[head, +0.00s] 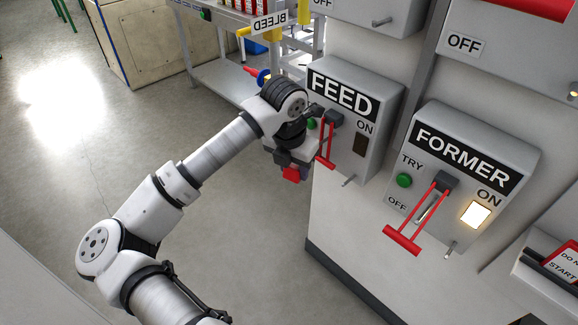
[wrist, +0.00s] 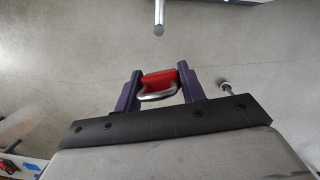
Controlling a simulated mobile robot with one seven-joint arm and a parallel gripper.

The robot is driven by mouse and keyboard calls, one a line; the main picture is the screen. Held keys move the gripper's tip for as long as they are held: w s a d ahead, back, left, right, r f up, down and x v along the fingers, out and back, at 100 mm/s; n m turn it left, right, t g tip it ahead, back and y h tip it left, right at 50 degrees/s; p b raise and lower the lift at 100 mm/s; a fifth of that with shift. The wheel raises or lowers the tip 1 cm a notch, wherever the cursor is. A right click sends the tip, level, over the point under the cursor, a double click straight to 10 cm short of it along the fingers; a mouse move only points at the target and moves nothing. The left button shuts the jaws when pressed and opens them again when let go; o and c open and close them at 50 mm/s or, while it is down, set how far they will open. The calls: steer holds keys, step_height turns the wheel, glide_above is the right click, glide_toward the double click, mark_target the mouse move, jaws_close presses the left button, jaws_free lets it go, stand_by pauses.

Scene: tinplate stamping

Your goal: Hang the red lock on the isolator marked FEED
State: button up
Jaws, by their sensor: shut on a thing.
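The red lock (wrist: 158,79) is between the two purple fingers of my gripper (wrist: 159,84), its silver shackle toward the camera. In the head view the lock (head: 291,175) shows below my gripper (head: 292,163), just left of the isolator marked FEED (head: 365,88). The FEED red handle (head: 326,145) hangs down, and its lamp (head: 360,144) beside ON is dark. A short metal pin (head: 349,182) sticks out low on the FEED box, to the right of the lock and apart from it. My gripper hides part of the FEED box's left side.
The isolator marked FORMER (head: 486,137) stands to the right, its ON lamp (head: 475,214) lit and its red handle (head: 403,241) reaching out. A metal rod (wrist: 158,18) and a round-headed pin (wrist: 226,88) are near the lock.

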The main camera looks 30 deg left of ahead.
steer(key=w+d+f+p, duration=0.1)
steer(key=w+d, duration=0.1)
steer(key=w, duration=0.4)
steer(key=shift+w+d, duration=0.25)
steer(key=shift+w, duration=0.05)
stand_by(0.4)
steer(key=shift+w+d+f, duration=0.1)
steer(key=shift+f, duration=0.05)
stand_by(0.7)
steer(key=o, duration=1.2)
